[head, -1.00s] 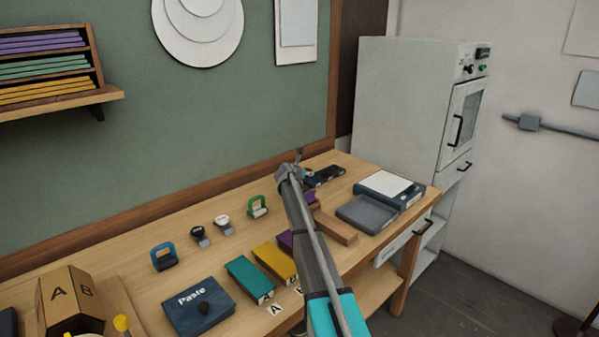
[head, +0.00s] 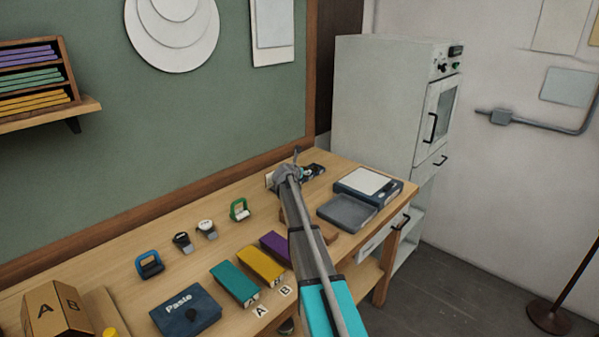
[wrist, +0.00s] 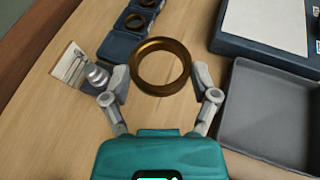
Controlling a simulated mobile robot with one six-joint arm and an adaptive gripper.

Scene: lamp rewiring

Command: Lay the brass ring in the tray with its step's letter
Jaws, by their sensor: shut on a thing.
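The brass ring (wrist: 161,89) is between the fingers of my gripper (wrist: 160,82) in the wrist view, and the gripper is shut on it. In the head view my gripper (head: 286,172) is over the far part of the bench, and the ring cannot be made out. Teal (head: 234,284), yellow (head: 262,266) and purple (head: 276,247) blocks lie along the bench. Cards lettered A (head: 260,312) and B (head: 286,291) lie at their near ends. A grey open tray (head: 346,211) is right of my arm. It appears empty in the wrist view (wrist: 270,115).
A dark rack (wrist: 125,42) holding dark rings is beyond my gripper. A small picture card (wrist: 70,66) and a silver knob (wrist: 97,75) are at its left. A scale-like device (head: 367,186) borders the grey tray. Clamps (head: 150,264) and a Paste box (head: 186,308) stand nearer.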

